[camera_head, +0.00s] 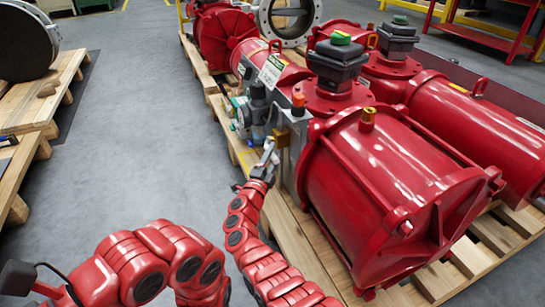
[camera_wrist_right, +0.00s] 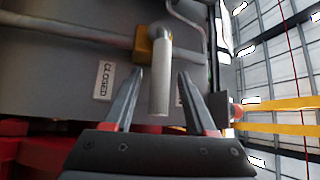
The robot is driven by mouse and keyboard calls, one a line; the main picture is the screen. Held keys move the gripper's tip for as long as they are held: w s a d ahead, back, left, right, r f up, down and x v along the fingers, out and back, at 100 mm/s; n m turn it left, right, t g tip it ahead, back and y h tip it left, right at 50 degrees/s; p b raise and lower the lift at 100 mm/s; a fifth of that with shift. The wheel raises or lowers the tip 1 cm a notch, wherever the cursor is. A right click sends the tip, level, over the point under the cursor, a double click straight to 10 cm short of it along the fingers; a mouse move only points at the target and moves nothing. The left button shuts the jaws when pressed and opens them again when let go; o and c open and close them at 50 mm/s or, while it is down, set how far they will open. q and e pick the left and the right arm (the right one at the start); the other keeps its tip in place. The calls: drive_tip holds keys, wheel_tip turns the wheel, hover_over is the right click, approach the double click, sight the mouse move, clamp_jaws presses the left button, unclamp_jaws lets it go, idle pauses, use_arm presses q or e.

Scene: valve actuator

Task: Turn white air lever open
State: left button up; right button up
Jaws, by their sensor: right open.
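The white air lever (camera_wrist_right: 160,80) shows in the right wrist view as a pale rod with a rounded end. It is attached beside a brass-coloured fitting (camera_wrist_right: 142,45) on a grey panel. My right gripper (camera_wrist_right: 160,90) is open, with one finger on each side of the lever and a visible gap to each. A "CLOSED" label (camera_wrist_right: 103,80) is on the panel left of the lever. In the head view, my right gripper (camera_head: 268,158) is at the grey panel (camera_head: 293,140), and largely hides the lever there. My left gripper is not visible; only red left arm links show.
A large red actuator (camera_head: 375,190) stands right of my right gripper on a wooden pallet (camera_head: 315,245). Gauges and pipes sit just behind the panel. Another pallet (camera_head: 35,115) with a black disc is at left. The grey floor between is clear.

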clamp_jaws()
idle(1.3)
